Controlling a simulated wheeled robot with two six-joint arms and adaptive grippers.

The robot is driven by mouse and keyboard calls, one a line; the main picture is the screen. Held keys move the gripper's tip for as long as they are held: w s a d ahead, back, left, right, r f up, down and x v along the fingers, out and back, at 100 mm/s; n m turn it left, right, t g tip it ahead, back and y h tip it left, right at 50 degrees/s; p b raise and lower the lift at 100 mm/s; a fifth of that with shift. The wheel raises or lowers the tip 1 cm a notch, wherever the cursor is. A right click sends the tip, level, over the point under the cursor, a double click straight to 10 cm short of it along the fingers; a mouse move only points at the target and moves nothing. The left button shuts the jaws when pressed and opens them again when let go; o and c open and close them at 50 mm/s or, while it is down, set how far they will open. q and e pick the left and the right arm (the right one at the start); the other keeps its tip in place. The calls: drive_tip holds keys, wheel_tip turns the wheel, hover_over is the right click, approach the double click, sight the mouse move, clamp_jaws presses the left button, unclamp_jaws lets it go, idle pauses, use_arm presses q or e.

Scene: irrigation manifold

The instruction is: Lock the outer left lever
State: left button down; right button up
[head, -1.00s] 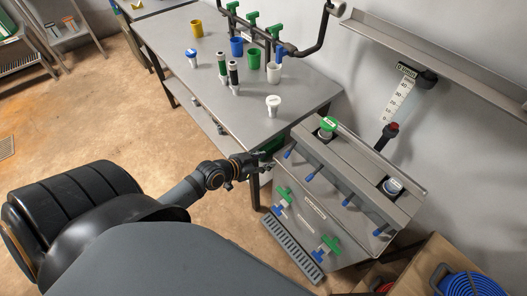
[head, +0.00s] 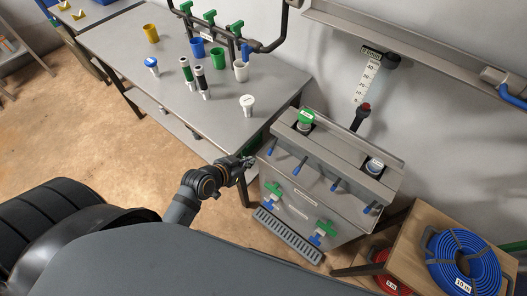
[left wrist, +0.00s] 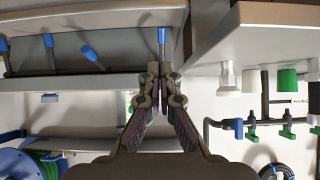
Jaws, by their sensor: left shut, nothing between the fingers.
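The outer left lever is a short rod with a blue grip (head: 271,150) at the left end of a row on the sloped grey manifold box (head: 335,155). In the left wrist view its blue grip (left wrist: 162,36) stands just beyond my fingertips, in line with them; I cannot tell whether they touch. My left gripper (head: 250,161) is shut and empty beside the box's left edge. In the left wrist view its closed fingertips (left wrist: 160,72) point at the lever. The other blue-tipped levers (head: 301,164) lie further right along the row. My right gripper is not in view.
Green-and-blue valves (head: 273,190) sit on the box's front, above a grated tray (head: 288,234). A grey table (head: 190,100) with cups and bottles stands behind on the left. A wooden crate (head: 400,245) with a blue hose coil (head: 466,262) is at right.

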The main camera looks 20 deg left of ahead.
sight(269, 152)
use_arm(q)
drive_tip(key=x, duration=1.1)
drive_tip(key=shift+w+f+p, duration=0.15)
drive_tip(key=shift+w+p, duration=0.15)
drive_tip(key=shift+w+f, duration=0.4)
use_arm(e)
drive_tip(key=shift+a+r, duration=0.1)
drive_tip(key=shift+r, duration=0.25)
